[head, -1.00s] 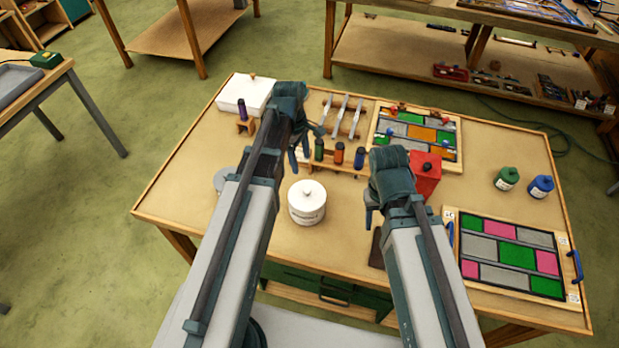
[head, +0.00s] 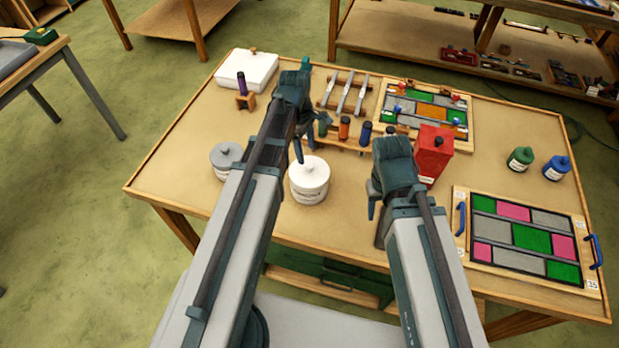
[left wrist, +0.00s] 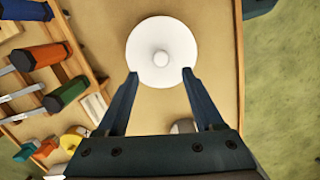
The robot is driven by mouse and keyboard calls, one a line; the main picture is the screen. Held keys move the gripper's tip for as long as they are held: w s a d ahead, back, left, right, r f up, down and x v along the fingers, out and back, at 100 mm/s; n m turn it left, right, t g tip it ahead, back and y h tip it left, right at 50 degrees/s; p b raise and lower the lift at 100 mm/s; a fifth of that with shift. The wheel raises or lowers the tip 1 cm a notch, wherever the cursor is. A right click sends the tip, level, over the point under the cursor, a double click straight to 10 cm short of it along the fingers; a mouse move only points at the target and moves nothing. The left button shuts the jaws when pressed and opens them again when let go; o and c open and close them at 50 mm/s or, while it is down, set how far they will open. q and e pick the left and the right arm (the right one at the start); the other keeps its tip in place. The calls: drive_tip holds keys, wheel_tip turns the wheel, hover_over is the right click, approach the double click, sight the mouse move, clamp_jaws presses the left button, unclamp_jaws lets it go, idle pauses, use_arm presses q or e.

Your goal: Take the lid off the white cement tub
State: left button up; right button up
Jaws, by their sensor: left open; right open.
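The white cement tub (head: 309,186) stands upright on the worktable, with its white lid (head: 309,166) and small round knob on top. In the left wrist view the round white lid (left wrist: 161,52) and knob show from above, just ahead of the fingertips. My left gripper (head: 309,150) is open and empty, with its fingers above and just behind the tub in the head view; it also shows in the left wrist view (left wrist: 159,78). My right gripper (head: 376,198) is open and empty, to the right of the tub.
A grey lidded tub (head: 226,158) stands left of the white tub, partly behind my left arm. Bare tabletop surrounds the white tub.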

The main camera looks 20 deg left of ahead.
sight(310, 165)
use_arm(q)
drive_tip(key=shift+f, duration=0.3)
drive_tip(key=f+b, duration=0.3)
drive_tip(key=d+f+b, duration=0.1)
drive_tip(key=f+b, duration=0.1)
drive_tip(key=shift+s, duration=0.25)
drive_tip(key=shift+r, duration=0.1)
clamp_jaws()
